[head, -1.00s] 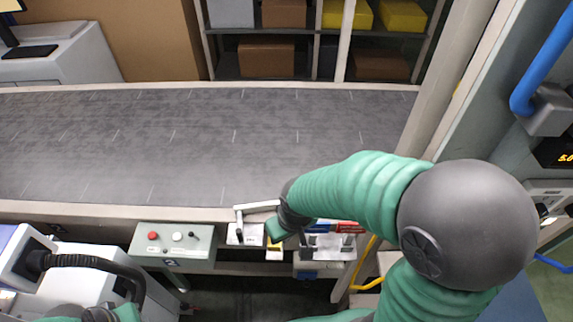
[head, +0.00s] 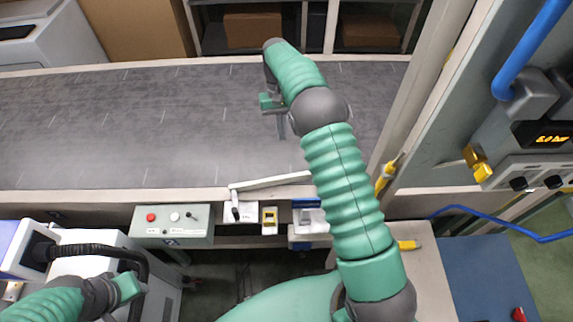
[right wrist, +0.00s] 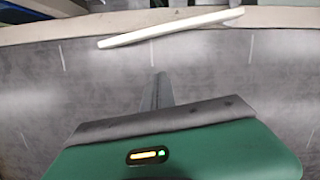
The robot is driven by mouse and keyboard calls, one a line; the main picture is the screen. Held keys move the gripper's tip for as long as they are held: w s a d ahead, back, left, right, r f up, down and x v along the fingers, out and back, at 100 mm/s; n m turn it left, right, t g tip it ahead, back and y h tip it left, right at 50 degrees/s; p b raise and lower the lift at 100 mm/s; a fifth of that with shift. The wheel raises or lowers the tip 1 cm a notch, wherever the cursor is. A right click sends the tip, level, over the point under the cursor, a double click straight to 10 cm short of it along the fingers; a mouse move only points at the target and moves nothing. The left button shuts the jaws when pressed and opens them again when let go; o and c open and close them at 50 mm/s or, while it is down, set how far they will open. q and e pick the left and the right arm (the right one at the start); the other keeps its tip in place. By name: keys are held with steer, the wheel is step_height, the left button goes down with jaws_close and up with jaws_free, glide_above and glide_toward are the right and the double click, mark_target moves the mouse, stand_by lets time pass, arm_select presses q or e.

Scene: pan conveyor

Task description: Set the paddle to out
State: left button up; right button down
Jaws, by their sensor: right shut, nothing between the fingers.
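The paddle (head: 270,182) is a long white bar at the conveyor's front edge. It runs to the right from a pivot at its left end, nearly along the edge, its right end slightly farther in. A small black-handled lever (head: 236,211) stands on a white labelled plate just below the pivot. In the right wrist view the paddle (right wrist: 170,27) crosses the top, apart from the fingers. My right gripper (head: 281,131) is shut and empty above the belt, beyond the paddle; its fingers also show in the wrist view (right wrist: 160,80). My left gripper (head: 128,288) is at lower left, its jaws unclear.
The grey conveyor belt (head: 120,125) is bare. A control box (head: 172,222) with red and white buttons hangs at its front. A post and a panel with blue hoses stand at the right.

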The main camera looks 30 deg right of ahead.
steer(key=p+x, duration=0.1)
steer(key=x, duration=0.9)
steer(key=shift+s+a, duration=0.15)
steer(key=shift+s, duration=0.05)
steer(key=s, duration=0.1)
steer(key=s+a, duration=0.1)
steer(key=s, duration=0.1)
steer(key=shift+p, duration=0.35)
steer(key=shift+s+a+r, duration=0.1)
steer(key=shift+s, duration=0.15)
steer(key=shift+a, duration=0.15)
